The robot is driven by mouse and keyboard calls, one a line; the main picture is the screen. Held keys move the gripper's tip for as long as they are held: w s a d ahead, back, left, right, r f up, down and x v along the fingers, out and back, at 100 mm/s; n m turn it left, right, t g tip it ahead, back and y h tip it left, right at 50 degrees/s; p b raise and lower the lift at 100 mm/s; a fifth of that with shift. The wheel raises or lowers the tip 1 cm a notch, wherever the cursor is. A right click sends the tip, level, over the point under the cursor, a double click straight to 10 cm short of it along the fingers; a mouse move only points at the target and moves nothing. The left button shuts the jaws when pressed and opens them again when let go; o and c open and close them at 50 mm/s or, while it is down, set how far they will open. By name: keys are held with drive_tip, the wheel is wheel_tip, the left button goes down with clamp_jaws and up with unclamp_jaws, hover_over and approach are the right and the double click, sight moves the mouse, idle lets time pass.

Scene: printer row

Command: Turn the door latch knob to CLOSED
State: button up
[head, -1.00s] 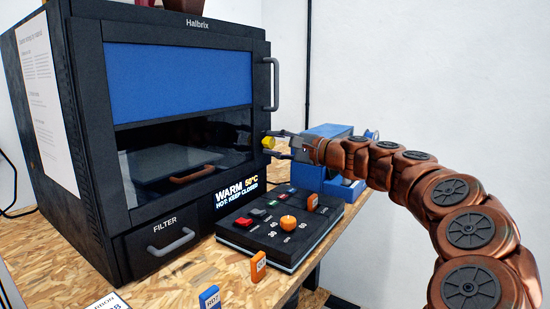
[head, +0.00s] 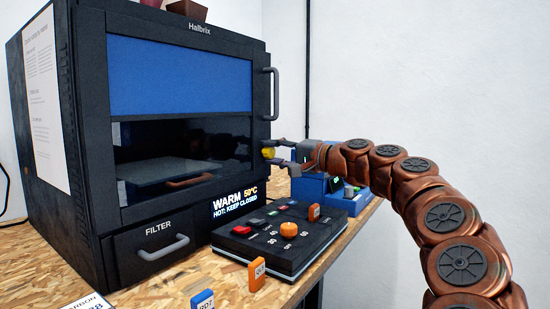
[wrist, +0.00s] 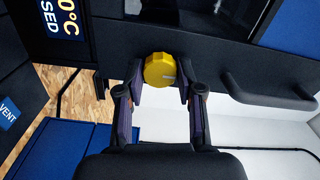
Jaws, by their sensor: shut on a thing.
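The yellow door latch knob (head: 268,153) sits on the front of the black Halbrix printer (head: 190,29), at the right edge below the door handle. It also shows in the wrist view (wrist: 159,69), with a pale mark on its right side. My gripper (head: 279,153) reaches it from the right. In the wrist view my gripper (wrist: 160,77) has one finger on each side of the knob and is shut on it. The door (head: 180,78) looks shut. I cannot read any label by the knob.
A control panel (head: 255,258) with an orange dial (head: 288,229) and buttons stands in front of the printer. The display (head: 235,200) reads WARM 50°C, HOT: KEEP CLOSED. The filter drawer (head: 160,246) is low on the front.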

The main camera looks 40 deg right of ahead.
idle(0.3)
drive_tip(key=o, duration=1.2)
drive_tip(key=shift+c, duration=0.2)
drive_tip(key=v, duration=1.2)
drive_tip(key=shift+r, duration=0.1)
